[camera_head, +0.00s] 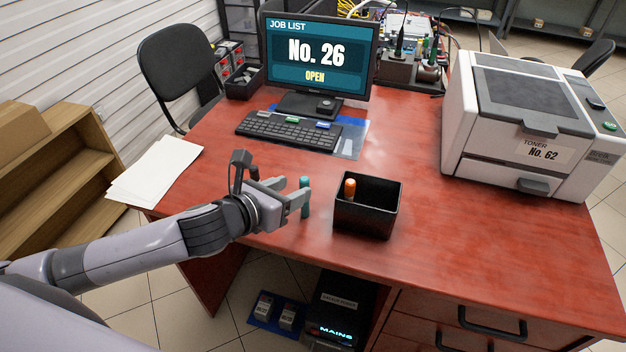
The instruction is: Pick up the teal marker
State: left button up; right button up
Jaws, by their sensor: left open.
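The teal marker (305,183) stands upright on the red desk, left of the black bin. My left gripper (300,197) is open and reaches in from the left at the marker. Its fingers lie around or just beside the marker, and the near finger hides part of its lower body. I cannot tell whether the fingers touch it. My right gripper is not in view.
The black bin (368,222) with an orange marker (350,188) in it stands just right of the gripper. A keyboard (289,131) and monitor (318,55) are behind, papers (155,170) at left, a printer (530,125) at right. The desk's right front is clear.

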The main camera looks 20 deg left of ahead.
aim_at(301, 185)
pick_arm(q)
jog(key=shift+m, duration=0.3)
jog(key=shift+x, duration=3.65)
grip_shut()
